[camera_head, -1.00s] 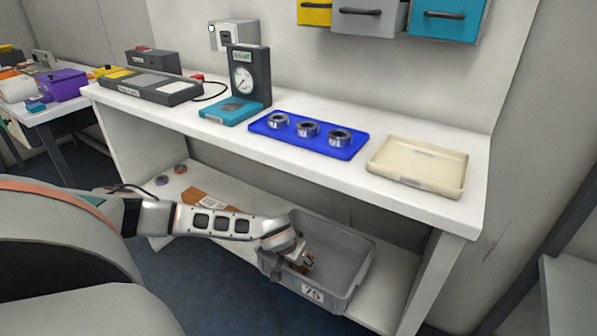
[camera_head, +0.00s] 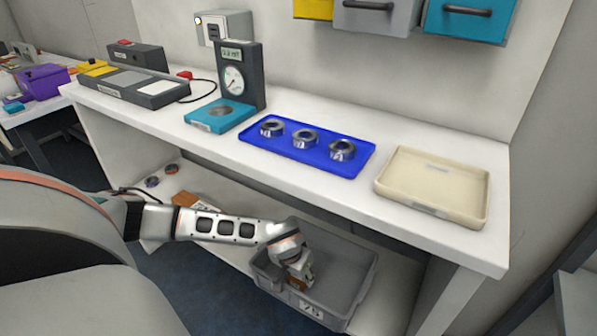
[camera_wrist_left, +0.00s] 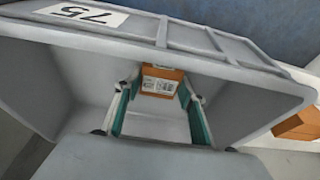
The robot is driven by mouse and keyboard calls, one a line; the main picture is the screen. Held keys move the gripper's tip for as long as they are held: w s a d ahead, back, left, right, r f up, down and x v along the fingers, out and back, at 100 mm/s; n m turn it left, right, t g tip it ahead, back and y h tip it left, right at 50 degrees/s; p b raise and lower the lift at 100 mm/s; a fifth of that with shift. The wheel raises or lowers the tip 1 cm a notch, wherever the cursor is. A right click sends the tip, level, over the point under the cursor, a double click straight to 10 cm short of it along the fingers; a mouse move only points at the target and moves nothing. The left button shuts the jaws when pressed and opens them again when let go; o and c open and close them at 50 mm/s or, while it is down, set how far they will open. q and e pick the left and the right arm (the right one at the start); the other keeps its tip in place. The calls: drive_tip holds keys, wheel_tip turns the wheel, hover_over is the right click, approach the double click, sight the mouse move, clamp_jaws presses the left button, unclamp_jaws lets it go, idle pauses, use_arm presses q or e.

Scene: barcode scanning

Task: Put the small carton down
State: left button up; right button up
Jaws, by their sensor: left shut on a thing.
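My left gripper (camera_head: 300,272) reaches into the grey bin (camera_head: 347,264) marked 75 on the lower shelf. It is shut on the small carton (camera_head: 297,284), a brown box with a white printed label. In the left wrist view the carton (camera_wrist_left: 161,82) sits between the two green-padded fingers of the gripper (camera_wrist_left: 160,88), inside the walls of the bin (camera_wrist_left: 225,62). Whether the carton touches the bin floor I cannot tell. The right gripper does not show.
Another brown carton (camera_head: 190,199) lies on the lower shelf (camera_head: 215,183), left of the bin. The bench top (camera_head: 310,183) above holds a blue tray (camera_head: 300,157) with three metal rings, a cream tray (camera_head: 480,207) and a dial gauge (camera_head: 238,75). The bin's right part looks empty.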

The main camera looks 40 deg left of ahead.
sight(296, 281)
use_arm(q)
drive_tip(key=shift+r, duration=0.1)
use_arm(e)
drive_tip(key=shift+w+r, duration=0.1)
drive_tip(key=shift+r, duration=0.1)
use_arm(q)
drive_tip(key=o, duration=1.3)
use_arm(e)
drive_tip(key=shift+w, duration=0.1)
use_arm(q)
wheel_tip(296, 281, up, 3)
drive_tip(key=shift+f+p, duration=0.2)
drive_tip(key=shift+p, duration=0.3)
drive_tip(key=p+v, duration=0.1)
drive_tip(key=v, duration=0.3)
drive_tip(key=shift+s+d+r+p, duration=0.1)
drive_tip(key=shift+s+r+p, duration=0.1)
drive_tip(key=shift+r+p, duration=0.1)
drive_tip(key=shift+s+r, duration=0.1)
drive_tip(key=shift+s, duration=0.1)
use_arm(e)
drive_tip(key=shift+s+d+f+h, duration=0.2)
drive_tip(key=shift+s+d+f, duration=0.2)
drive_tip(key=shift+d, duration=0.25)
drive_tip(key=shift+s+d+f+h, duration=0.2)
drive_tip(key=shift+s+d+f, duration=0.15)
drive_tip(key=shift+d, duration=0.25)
